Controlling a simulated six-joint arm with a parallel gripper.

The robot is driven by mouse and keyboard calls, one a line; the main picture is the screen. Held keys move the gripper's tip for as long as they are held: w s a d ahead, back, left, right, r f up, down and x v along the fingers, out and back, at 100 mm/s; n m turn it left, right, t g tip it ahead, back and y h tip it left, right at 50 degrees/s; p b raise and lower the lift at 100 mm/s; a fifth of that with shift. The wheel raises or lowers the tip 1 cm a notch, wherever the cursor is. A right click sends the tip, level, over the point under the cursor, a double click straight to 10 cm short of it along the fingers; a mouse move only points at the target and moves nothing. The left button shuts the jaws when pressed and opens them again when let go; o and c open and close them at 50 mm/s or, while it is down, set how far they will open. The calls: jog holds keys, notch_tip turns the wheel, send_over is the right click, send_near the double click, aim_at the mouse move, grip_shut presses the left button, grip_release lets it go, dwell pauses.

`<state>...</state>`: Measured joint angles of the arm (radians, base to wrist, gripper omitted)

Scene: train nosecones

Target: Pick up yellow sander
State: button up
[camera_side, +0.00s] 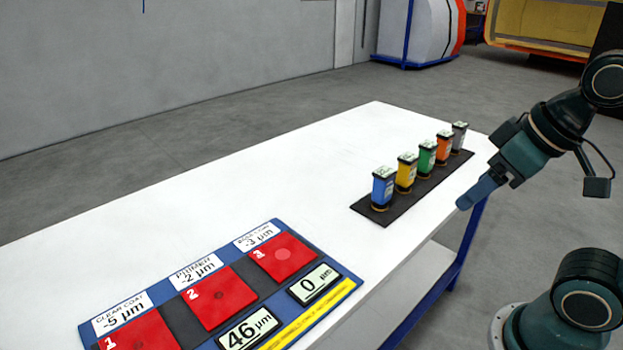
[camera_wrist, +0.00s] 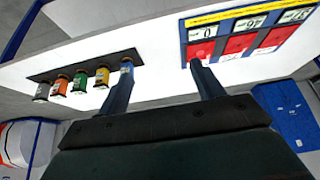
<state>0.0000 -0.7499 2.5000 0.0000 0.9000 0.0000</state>
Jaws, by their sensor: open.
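The yellow sander (camera_side: 406,173) stands upright on a dark strip (camera_side: 388,213) on the white table, between the blue sander (camera_side: 382,188) and the green sander (camera_side: 426,160). It also shows in the wrist view (camera_wrist: 102,76), to the left of my gripper (camera_wrist: 160,70). My gripper is open with nothing between its fingers. In the side view my gripper (camera_side: 464,202) hangs near the table's right edge, apart from the sanders. In the wrist view the left finger partly covers the blue sander.
An orange sander (camera_side: 443,147) and a grey sander (camera_side: 459,136) stand farther along the strip. A blue-framed board (camera_side: 350,285) with red numbered pads and displays lies on the near part of the table. The white table (camera_side: 250,180) is clear between the board and the strip.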

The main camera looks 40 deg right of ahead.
notch_tip(320, 180, up, 5)
jog(key=w+d+n+t, duration=0.1)
jog(key=w+d, duration=0.3)
jog(key=w, duration=0.4)
jog(key=w+d+t, duration=0.1)
jog(key=w+d, duration=0.2)
jog(key=w, duration=0.4)
jog(key=m+t, duration=0.1)
jog(key=t, duration=0.5)
send_over(414, 166)
jog(key=s, duration=0.3)
notch_tip(414, 166, down, 22)
jog(key=shift+s+r, duration=0.1)
jog(key=shift+s, duration=0.05)
jog(key=shift+f, duration=0.35)
jog(key=shift+x, duration=1.25)
